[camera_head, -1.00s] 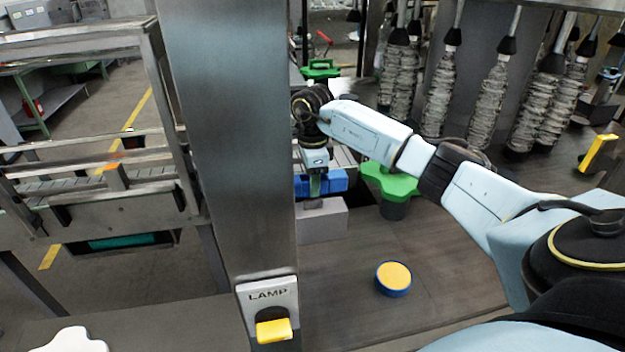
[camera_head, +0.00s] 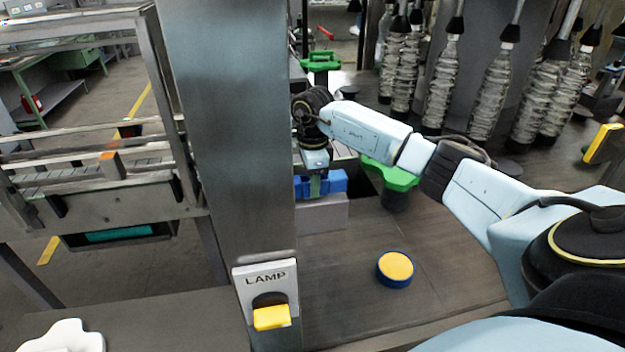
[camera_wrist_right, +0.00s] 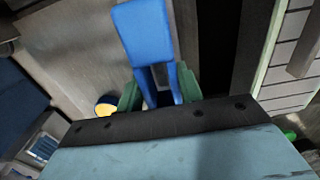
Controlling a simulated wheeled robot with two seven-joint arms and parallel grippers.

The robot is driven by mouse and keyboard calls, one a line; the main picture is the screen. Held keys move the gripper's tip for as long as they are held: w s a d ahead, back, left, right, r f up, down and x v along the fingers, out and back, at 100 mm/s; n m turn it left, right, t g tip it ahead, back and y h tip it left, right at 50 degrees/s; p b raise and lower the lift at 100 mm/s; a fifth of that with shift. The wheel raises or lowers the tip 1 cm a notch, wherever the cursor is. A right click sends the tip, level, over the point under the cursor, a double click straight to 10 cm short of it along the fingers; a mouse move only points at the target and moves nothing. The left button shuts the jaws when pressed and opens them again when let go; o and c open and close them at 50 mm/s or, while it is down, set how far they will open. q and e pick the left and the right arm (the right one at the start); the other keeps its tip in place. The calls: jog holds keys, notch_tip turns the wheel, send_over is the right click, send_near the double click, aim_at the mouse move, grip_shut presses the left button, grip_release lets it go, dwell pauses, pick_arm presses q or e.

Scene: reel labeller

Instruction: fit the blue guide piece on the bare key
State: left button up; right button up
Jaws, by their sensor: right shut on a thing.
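The blue guide piece (camera_head: 333,182) is at my right gripper (camera_head: 316,188), just above or against the top of a grey block (camera_head: 322,214). The right wrist view shows the blue guide piece (camera_wrist_right: 148,40) between the two green fingers of my right gripper (camera_wrist_right: 158,95), which is shut on it. A slot shows between the piece's two blue legs. I cannot make out the bare key; the piece and gripper may hide it. Whether the piece touches the block cannot be told. My left gripper is not in view.
A metal column (camera_head: 226,140) stands left of my right arm, with a yellow lamp switch (camera_head: 271,317) on it. A green star knob (camera_head: 392,174) is right of the block. A yellow-topped blue disc (camera_head: 395,268) lies in front. Wrapped bottles (camera_head: 490,95) hang at the back right.

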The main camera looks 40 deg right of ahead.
jog(key=shift+f+b, duration=0.35)
jog(key=shift+f, duration=0.3)
jog(key=o, duration=1.2)
jog(key=shift+r, duration=0.1)
notch_tip(320, 180, up, 13)
jog(key=shift+r+b, duration=0.15)
jog(key=shift+b, duration=0.85)
